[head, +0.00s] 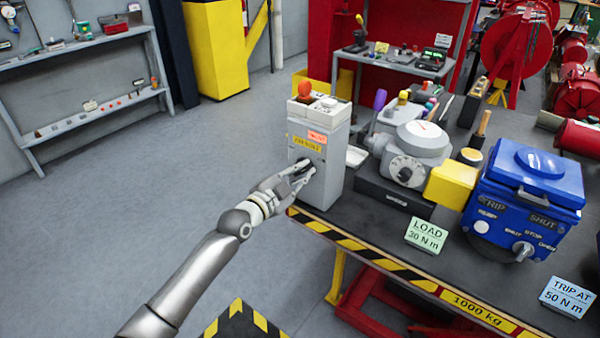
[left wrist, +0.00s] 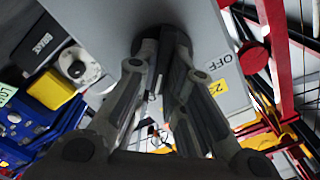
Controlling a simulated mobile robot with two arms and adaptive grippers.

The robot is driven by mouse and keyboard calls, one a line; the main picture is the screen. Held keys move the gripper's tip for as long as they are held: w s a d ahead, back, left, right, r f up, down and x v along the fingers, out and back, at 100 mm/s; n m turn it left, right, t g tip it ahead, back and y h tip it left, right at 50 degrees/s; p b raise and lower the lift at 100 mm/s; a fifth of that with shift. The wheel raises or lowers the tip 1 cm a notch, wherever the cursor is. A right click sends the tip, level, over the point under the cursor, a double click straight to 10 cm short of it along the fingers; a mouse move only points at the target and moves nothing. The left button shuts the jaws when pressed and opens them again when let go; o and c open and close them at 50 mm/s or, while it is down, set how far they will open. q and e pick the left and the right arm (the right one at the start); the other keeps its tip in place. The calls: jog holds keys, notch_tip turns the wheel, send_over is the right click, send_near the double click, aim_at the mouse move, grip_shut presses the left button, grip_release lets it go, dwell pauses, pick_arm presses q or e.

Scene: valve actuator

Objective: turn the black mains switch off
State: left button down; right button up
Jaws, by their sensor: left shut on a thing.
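A tall grey box (head: 320,155) stands at the left corner of the dark bench, with an orange label and a yellow label on its front. The black mains switch (head: 308,168) is on that front face, mostly covered by my fingers. My left gripper (head: 301,178) reaches in from the left and is shut on the switch. In the left wrist view the fingers (left wrist: 165,48) close on the dark knob against the grey face, and an "OFF" mark (left wrist: 219,66) is to their right. The handle's exact angle is hidden. My right gripper is not in view.
Right of the box stand a grey valve actuator (head: 414,150) with a yellow block (head: 453,186) and a blue control unit (head: 527,195). A green "LOAD 30 N m" card (head: 426,235) stands near the striped bench edge (head: 372,259). Open floor lies to the left.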

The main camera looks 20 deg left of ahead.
pick_arm(q)
jog(key=shift+n, duration=0.3)
jog(key=n, duration=0.3)
jog(key=shift+a+n, duration=0.15)
jog(key=shift+n, duration=0.15)
jog(key=shift+w+a+n+p, duration=0.1)
jog(key=shift+a+n+p, duration=0.05)
jog(key=shift+n, duration=2.1)
jog(key=shift+w+a+n+p, duration=0.1)
jog(key=shift+a+n, duration=0.05)
jog(key=shift+n, duration=2.15)
jog(key=shift+a+n+p, duration=0.15)
jog(key=shift+n, duration=2.1)
jog(key=shift+f, duration=0.1)
jog(key=c, duration=1.5)
grip_release()
jog(key=shift+s, duration=0.1)
